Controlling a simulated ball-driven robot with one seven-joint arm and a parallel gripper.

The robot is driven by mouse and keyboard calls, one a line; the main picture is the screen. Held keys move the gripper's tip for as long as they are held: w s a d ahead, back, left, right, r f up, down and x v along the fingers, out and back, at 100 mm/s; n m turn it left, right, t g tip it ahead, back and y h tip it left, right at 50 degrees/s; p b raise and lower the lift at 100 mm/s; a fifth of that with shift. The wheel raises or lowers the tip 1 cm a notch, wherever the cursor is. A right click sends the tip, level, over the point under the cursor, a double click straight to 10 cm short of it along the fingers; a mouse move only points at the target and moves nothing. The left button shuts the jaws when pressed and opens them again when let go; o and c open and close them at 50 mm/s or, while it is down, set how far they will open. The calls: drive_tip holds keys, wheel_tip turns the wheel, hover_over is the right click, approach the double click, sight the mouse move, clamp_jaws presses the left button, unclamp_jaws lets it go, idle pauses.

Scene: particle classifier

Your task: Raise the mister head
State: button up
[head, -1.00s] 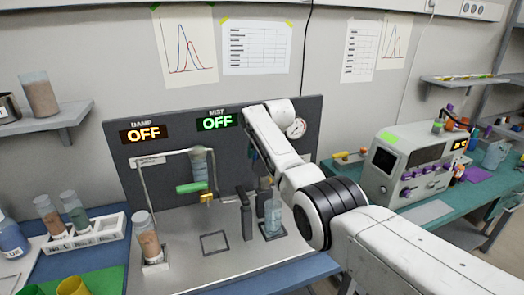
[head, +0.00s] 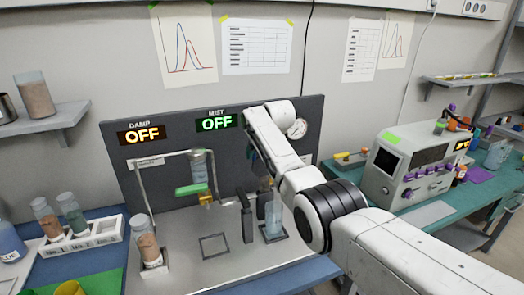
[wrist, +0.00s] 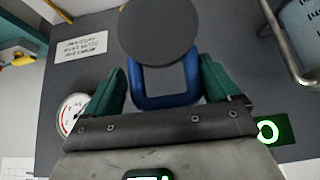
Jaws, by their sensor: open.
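In the wrist view my gripper (wrist: 162,76) is open, with one green finger on each side of a blue U-shaped handle (wrist: 166,101). Small gaps show between the fingers and the handle. A dark round disc (wrist: 160,30) overlaps the handle's upper part. Handle and disc look like part of the mister head, but I cannot be sure. The MIST display (head: 217,123) reads OFF in green, left of my arm. A clear container (head: 273,222) stands below, partly behind the arm.
A grey back panel (head: 120,175) carries the DAMP display (head: 141,135), also OFF, and a round gauge (head: 298,129). A metal frame with a green handle (head: 191,190) stands left of dark posts (head: 247,218). A tube of brown grains (head: 148,247) stands front left.

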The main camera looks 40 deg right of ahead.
drive_tip(key=shift+a+r, duration=0.1)
idle(0.3)
drive_tip(key=shift+s+a+r, duration=0.1)
drive_tip(key=shift+s+r, duration=0.15)
drive_tip(key=shift+r, duration=0.2)
drive_tip(key=b+v, duration=0.1)
drive_tip(key=v, duration=0.8)
drive_tip(key=shift+s+r, duration=0.2)
drive_tip(key=s+a+f+n, duration=0.1)
drive_tip(key=s+a+f, duration=0.45)
drive_tip(key=f, duration=0.25)
drive_tip(key=s+a+f+g+y, duration=0.1)
drive_tip(key=s+a+f, duration=0.3)
drive_tip(key=s+f, duration=0.3)
drive_tip(key=s+a+f+n, duration=0.1)
drive_tip(key=s+a+f, duration=0.35)
drive_tip(key=f, duration=0.45)
drive_tip(key=s+a+f+g, duration=0.1)
drive_tip(key=s+f, duration=0.2)
drive_tip(key=s, duration=0.7)
drive_tip(key=s+a+f+g, duration=0.2)
drive_tip(key=s+f, duration=0.1)
drive_tip(key=s, duration=0.8)
drive_tip(key=s+a+f+g, duration=0.1)
drive_tip(key=s+f, duration=0.3)
drive_tip(key=s, duration=0.7)
drive_tip(key=shift+s+a+n+g+y, duration=0.3)
drive_tip(key=shift+a+g+y, duration=0.1)
drive_tip(key=shift+a, duration=0.15)
